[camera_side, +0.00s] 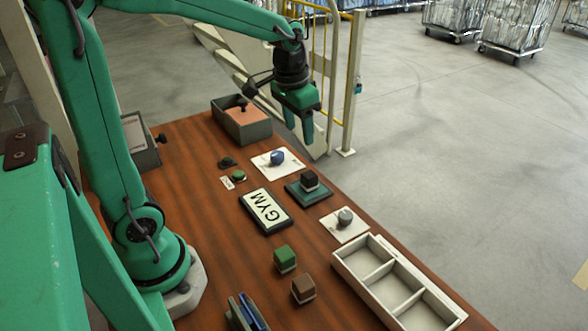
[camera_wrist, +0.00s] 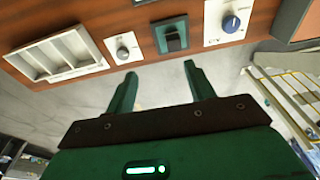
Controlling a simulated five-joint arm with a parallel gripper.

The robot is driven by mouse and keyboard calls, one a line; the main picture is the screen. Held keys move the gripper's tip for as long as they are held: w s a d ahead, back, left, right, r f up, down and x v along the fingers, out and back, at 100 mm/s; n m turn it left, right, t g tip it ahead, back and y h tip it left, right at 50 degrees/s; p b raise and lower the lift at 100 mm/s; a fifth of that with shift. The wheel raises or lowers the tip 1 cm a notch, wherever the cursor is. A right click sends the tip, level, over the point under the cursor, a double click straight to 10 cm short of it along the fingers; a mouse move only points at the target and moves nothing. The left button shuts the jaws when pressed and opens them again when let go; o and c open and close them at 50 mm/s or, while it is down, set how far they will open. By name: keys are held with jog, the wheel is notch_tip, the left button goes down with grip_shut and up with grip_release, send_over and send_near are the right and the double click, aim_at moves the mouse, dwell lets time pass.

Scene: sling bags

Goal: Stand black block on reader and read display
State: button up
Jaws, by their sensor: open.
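The black block (camera_side: 309,179) stands on the dark green reader pad (camera_side: 318,194) near the table's far edge. The block also shows on the pad in the wrist view (camera_wrist: 171,40). The display (camera_side: 265,210) is a flat panel left of the reader and reads "GYM". My gripper (camera_side: 305,138) is open and empty, raised above and behind the reader, apart from the block. In the wrist view its two green fingers (camera_wrist: 158,85) are spread with nothing between them.
White plates with a blue knob (camera_side: 277,157) and a grey knob (camera_side: 345,217) flank the reader. A green block (camera_side: 285,259) and a brown block (camera_side: 303,288) stand nearer. A white compartment tray (camera_side: 396,286) lies at right. An open box (camera_side: 242,122) stands at the back.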

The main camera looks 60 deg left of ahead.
jog(key=s+d+r+t, duration=0.1)
jog(key=s+d+t, duration=0.1)
jog(key=s, duration=0.5)
jog(key=s+d+r+t, duration=0.1)
jog(key=s+d+r, duration=0.1)
jog(key=s, duration=0.4)
jog(key=shift+s+d+r+t, duration=0.15)
jog(key=shift+s+d+t, duration=0.15)
jog(key=shift+s+t, duration=0.1)
jog(key=shift+o, duration=0.6)
dwell(1.5)
jog(key=shift+w, duration=0.1)
